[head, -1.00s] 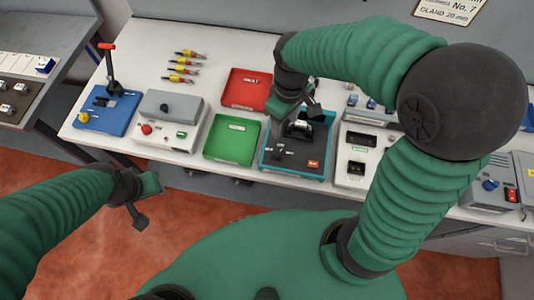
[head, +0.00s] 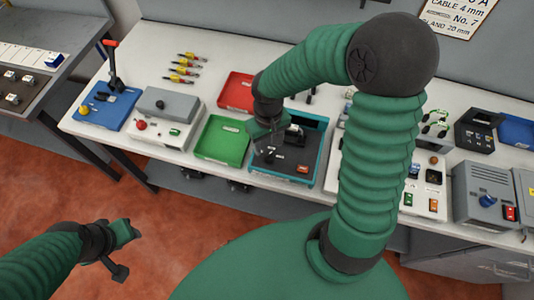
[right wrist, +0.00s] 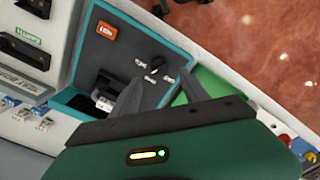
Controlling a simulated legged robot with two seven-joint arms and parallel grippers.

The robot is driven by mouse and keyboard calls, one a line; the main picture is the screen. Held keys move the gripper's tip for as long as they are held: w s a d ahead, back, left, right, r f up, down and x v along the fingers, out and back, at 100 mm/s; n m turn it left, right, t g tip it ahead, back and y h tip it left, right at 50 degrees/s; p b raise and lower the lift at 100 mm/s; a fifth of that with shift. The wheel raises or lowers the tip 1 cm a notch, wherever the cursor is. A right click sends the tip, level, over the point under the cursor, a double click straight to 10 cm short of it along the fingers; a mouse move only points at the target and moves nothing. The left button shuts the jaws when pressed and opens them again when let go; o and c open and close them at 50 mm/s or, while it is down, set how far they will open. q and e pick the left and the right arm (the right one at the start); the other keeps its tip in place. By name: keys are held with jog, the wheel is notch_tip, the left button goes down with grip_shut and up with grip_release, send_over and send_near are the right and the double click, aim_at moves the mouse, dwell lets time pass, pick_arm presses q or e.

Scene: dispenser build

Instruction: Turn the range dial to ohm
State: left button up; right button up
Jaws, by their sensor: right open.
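The meter case (head: 322,160) is a teal-rimmed box with a dark panel on the bench, also large in the right wrist view (right wrist: 178,42). The range dial (right wrist: 157,62) is a small black knob on that panel, with small white labels beside it too blurred to read. My right gripper (head: 268,138) is over the front left of the case. In the right wrist view its fingers (right wrist: 158,80) are apart and empty, pointing toward the dial; contact is not visible. In the head view the arm partly covers the panel. My left gripper (head: 122,252) hangs over the floor, away from the bench.
Grey-white units (head: 425,180) stand to the right.

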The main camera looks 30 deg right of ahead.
aim_at(268, 155)
jog(key=f, duration=0.5)
jog(key=shift+s+d+f+b, duration=0.15)
jog(key=shift+d+f+b, duration=0.1)
jog(key=shift+f+b, duration=0.15)
jog(key=shift+a+f, duration=0.15)
jog(key=shift+f, duration=0.25)
jog(key=shift+a+r, duration=0.1)
jog(key=shift+a, duration=0.1)
jog(key=shift+c, duration=0.5)
jog(key=shift+d, duration=0.15)
grip_shut()
